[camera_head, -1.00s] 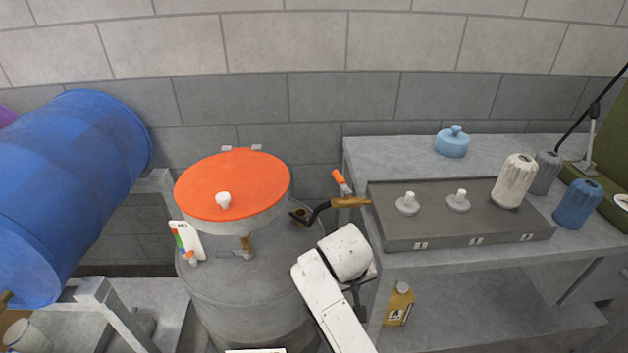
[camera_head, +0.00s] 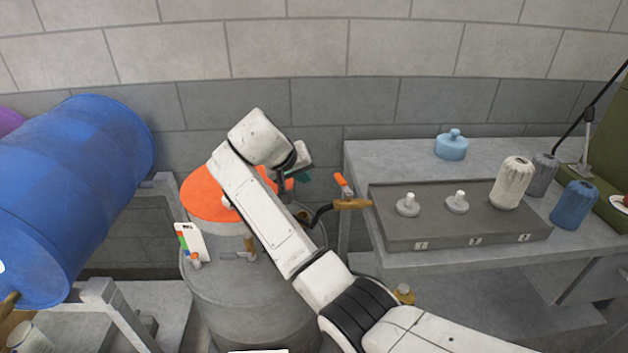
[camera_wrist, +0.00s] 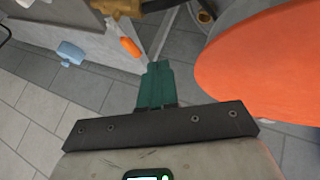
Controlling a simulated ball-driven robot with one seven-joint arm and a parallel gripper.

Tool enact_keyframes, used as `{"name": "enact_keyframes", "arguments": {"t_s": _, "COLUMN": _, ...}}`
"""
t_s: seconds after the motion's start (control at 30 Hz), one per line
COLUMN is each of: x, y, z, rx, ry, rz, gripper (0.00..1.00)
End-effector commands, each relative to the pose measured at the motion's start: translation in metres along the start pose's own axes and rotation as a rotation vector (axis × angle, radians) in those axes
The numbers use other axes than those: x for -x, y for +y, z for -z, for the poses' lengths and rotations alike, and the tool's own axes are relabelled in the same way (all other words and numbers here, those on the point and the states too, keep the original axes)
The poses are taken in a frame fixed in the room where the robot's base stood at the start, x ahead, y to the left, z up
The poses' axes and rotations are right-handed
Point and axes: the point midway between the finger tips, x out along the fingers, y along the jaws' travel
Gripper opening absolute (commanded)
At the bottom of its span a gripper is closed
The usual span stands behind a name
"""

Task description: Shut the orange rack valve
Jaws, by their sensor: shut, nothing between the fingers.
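A small orange handle (camera_head: 342,182) stands tilted at the left edge of the workbench, just above a brown crank grip (camera_head: 352,204). In the wrist view the orange handle (camera_wrist: 131,47) is up and left of my fingertips, apart from them. I take it for the rack valve, but its pipe or body is not clear. My gripper (camera_head: 302,177) is over the drum's right side, left of the handle; its teal fingers (camera_wrist: 160,72) are shut and empty.
A wide orange disc (camera_head: 200,195) sits over the grey drum (camera_head: 225,295), partly hidden by my arm, and lies close right of my fingers in the wrist view. The blue barrel (camera_head: 70,190) is at left. The workbench (camera_head: 390,160) at right bears a grey tray and several containers.

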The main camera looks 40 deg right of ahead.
Motion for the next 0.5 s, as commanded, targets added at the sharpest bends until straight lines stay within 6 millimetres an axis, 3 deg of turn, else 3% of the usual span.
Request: {"name": "enact_keyframes", "arguments": {"t_s": 0.5, "x": -0.092, "y": 0.001, "z": -0.002, "rx": 0.001, "ry": -0.005, "rz": -0.002, "gripper": 0.00}}
